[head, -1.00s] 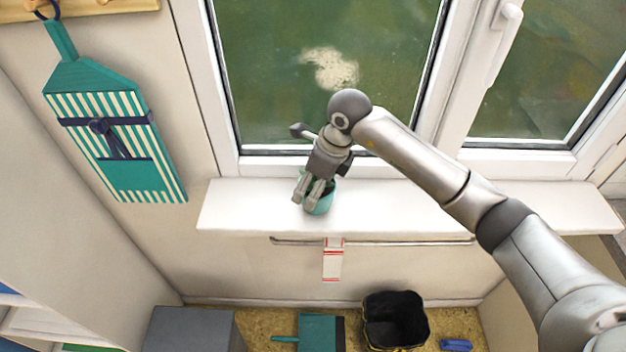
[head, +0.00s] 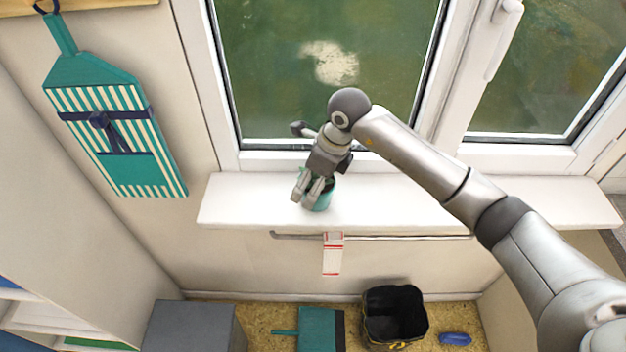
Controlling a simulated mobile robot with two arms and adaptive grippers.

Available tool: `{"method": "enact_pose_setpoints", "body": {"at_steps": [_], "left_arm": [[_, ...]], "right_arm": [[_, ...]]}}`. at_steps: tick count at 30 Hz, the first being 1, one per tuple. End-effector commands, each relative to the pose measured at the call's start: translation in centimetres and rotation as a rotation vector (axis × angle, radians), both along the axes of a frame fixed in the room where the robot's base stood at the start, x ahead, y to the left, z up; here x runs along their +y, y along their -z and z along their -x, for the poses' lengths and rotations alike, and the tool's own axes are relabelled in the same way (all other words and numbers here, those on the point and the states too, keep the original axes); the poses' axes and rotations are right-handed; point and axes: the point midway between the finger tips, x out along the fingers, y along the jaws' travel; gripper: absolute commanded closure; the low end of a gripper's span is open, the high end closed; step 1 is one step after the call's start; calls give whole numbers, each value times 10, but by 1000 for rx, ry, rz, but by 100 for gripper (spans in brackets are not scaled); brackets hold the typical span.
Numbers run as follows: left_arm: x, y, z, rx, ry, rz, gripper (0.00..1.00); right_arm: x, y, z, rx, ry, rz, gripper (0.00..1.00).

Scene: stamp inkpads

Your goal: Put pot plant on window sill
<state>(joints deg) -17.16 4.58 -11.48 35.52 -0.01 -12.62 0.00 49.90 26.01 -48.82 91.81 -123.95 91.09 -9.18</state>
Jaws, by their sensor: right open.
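A teal pot (head: 321,201) stands on the white window sill (head: 425,205), left of its middle. My right gripper (head: 305,198) is at the pot from above, with its fingers on the pot's left and front side. The fingers are open, and they hide part of the pot. I cannot tell whether they touch it. Any plant in the pot is hidden behind the gripper. My left gripper is not in view.
The window (head: 330,80) rises behind the sill. A rail with a red-and-white cloth (head: 333,256) hangs below the sill. A black bin (head: 394,315), a teal dustpan (head: 318,328) and a grey box (head: 190,326) are on the floor. The sill's right part is clear.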

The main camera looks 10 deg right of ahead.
Motion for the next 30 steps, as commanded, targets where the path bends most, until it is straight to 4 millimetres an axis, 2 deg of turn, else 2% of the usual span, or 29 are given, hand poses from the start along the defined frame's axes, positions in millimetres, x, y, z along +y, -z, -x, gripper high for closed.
{"method": "enact_pose_setpoints", "body": {"at_steps": [3,5,15,21,30], "left_arm": [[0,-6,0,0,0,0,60],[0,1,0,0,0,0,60],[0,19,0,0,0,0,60],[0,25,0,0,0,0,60],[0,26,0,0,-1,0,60]], "right_arm": [[0,-5,0,0,0,0,4],[-2,-10,0,-4,1,-1,4],[-20,-78,12,-7,0,0,4],[-27,-107,17,-3,1,-1,4],[-30,-118,20,1,0,1,4]]}}
